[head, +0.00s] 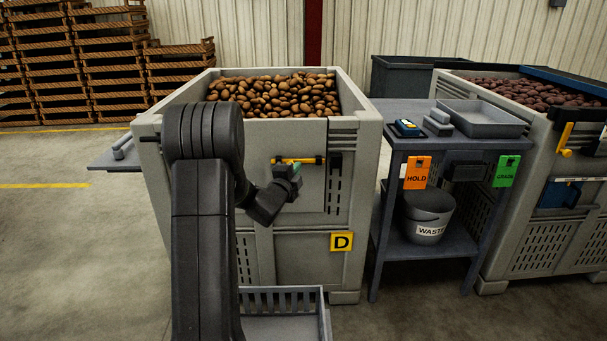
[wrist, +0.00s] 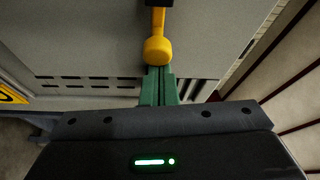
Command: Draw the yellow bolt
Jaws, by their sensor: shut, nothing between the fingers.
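The yellow bolt (head: 291,160) lies level across the upper front of the grey potato crate (head: 355,160) marked D. In the wrist view the bolt's rounded yellow knob (wrist: 157,50) and part of its shaft show, with a dark bracket at the top edge. My gripper (wrist: 158,72) has its green fingers closed together, empty, with the tips right at the knob. Whether they touch it I cannot tell. In the head view my gripper (head: 297,170) is at the crate front, near the bolt, and my arm hides part of the crate's left side.
A grey side table (head: 458,143) stands right of the crate, with a tray (head: 480,118), orange HOLD and green GRADE tags, and a WASTE bucket (head: 428,212) below. Another crate (head: 545,235) with a yellow handle stands farther right. A slatted grey bin (head: 285,328) sits low in front.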

